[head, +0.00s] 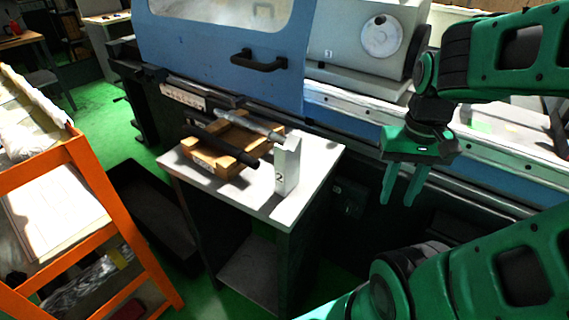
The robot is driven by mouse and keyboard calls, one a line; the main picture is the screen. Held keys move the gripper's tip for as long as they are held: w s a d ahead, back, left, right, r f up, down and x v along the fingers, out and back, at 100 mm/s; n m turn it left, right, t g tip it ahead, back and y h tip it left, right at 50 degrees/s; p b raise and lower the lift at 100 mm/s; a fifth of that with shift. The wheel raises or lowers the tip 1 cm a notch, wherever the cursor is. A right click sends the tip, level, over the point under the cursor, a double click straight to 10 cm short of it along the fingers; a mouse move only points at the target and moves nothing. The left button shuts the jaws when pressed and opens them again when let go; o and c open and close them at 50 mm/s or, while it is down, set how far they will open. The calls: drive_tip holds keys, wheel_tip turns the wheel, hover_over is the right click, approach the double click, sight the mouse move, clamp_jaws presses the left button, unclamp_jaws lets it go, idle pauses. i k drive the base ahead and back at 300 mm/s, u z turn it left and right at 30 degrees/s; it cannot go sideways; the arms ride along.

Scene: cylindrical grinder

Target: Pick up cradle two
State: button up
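A pale upright block (287,168) marked "2" stands near the right side of a small white-topped table (262,203). Beside it, to the left, a wooden cradle-like frame (213,163) lies on the tabletop, with a small unreadable label on its front. A metallic shaft (240,124) and a dark bar (233,153) lie across the frame. I cannot tell for sure whether the "2" block is joined to the frame or shaft. My green gripper (404,188) hangs fingers down, right of the table and apart from everything on it. Its fingers are spread and empty.
A blue and grey grinding machine (200,40) with a black handle (258,61) stands behind the table. An orange rack (108,205) is at the left, with a dark tray (150,205) on the floor between rack and table. The table's front edge is bare.

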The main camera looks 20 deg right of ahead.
sight(287, 158)
drive_tip(key=z, duration=1)
drive_tip(key=k, duration=0.65)
drive_tip(key=u, duration=0.25)
